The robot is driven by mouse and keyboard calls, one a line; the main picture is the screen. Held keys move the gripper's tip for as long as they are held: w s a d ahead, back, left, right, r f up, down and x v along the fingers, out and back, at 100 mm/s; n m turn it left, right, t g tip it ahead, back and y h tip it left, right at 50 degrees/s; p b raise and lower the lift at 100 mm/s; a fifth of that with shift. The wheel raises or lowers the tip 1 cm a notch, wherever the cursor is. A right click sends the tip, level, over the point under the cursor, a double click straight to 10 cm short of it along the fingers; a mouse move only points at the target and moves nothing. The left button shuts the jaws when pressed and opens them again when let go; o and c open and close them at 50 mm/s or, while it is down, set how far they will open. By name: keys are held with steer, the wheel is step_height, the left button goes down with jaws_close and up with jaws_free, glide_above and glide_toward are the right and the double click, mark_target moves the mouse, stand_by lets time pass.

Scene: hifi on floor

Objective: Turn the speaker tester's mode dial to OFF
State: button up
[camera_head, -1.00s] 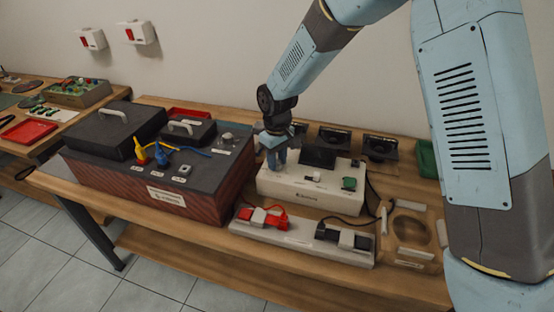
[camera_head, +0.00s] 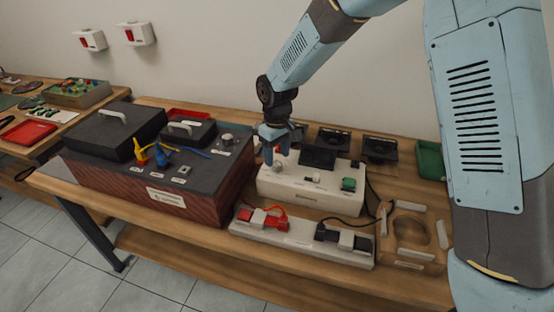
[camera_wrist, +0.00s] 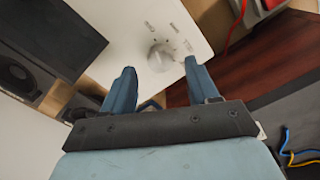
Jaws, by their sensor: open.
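The speaker tester (camera_head: 310,188) is a white box on the wooden bench, with a dark screen (camera_head: 318,157) at its back and a green button (camera_head: 348,184) at its right. Its mode dial (camera_wrist: 160,57) is a pale grey knob with small markings around it, too blurred to read surely; in the head view the dial (camera_head: 277,167) is just below my gripper. My gripper (camera_wrist: 158,75) is open and empty. In the wrist view its two blue fingers point toward the dial and stand to either side of it, apart from it. In the head view my gripper (camera_head: 275,153) is over the tester's left end.
A dark-topped, red-brown box (camera_head: 215,190) with yellow and blue leads stands close left. A power strip (camera_head: 300,240) with red and black plugs lies in front. Black speakers (camera_head: 380,147) stand behind. A wooden fixture (camera_head: 408,262) is at right.

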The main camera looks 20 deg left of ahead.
mark_target(279, 162)
step_height(279, 162, up, 11)
stand_by(0.4)
steer(key=s+d+r+m+t, duration=0.1)
steer(key=d+r+m, duration=0.1)
steer(key=d+r, duration=0.45)
steer(key=d+r+m+t, duration=0.1)
steer(key=d+r+m, duration=0.15)
steer(key=d, duration=0.65)
steer(key=s+d+r+m+t, duration=0.1)
steer(key=d+r, duration=0.4)
steer(key=d, duration=0.3)
steer(key=s+d+r+m+t, duration=0.2)
steer(key=s+d+m, duration=0.4)
steer(key=s+d, duration=1.1)
steer(key=shift+d+t, duration=0.3)
steer(key=shift+d, duration=0.8)
